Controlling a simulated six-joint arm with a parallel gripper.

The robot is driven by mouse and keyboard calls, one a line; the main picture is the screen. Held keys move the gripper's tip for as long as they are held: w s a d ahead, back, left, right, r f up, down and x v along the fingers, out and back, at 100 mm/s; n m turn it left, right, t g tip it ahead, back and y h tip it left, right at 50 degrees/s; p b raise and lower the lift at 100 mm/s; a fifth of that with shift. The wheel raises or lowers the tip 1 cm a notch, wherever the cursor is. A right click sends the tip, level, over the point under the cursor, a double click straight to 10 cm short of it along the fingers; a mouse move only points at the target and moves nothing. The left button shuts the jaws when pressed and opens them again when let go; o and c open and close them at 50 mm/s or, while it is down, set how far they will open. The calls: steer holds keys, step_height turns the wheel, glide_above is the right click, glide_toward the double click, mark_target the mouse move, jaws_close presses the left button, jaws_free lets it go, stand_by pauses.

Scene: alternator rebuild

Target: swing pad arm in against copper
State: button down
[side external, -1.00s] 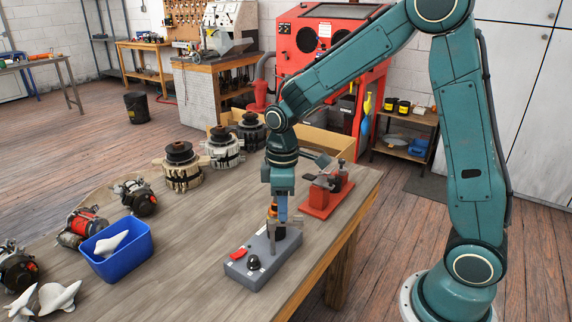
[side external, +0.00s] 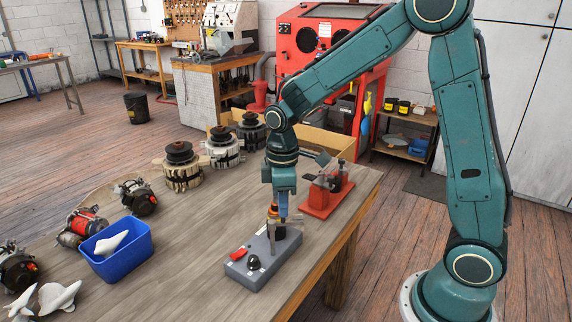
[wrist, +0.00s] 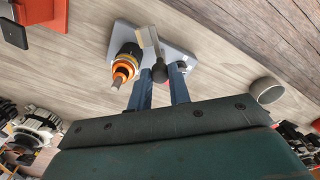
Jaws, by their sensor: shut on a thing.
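A grey box-shaped fixture (side external: 262,262) sits on the bench near its right edge, with a red switch and a black knob on top. Orange-copper rings (wrist: 124,70) on a dark shaft stand up from it; they also show in the side view (side external: 273,211). The pad arm (wrist: 149,43) is a pale bar beside the rings, ending in a dark round knob (wrist: 159,74). My gripper (wrist: 159,80) has its blue fingers either side of that knob and is shut on it. In the wrist view a narrow gap seems to show between bar and rings; contact cannot be told.
A red clamp stand (side external: 326,194) stands close behind the fixture. A blue bin (side external: 117,252) with a white part, several alternators and stators (side external: 183,168) line the bench's left and back.

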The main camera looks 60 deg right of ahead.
steer(key=n, duration=0.3)
steer(key=w+n, duration=0.1)
steer(key=n, duration=0.2)
steer(key=w+d+n, duration=0.1)
steer(key=n, duration=0.3)
stand_by(0.5)
steer(key=c, duration=1.3)
jaws_free()
step_height(320, 180, up, 14)
steer(key=shift+s, duration=0.1)
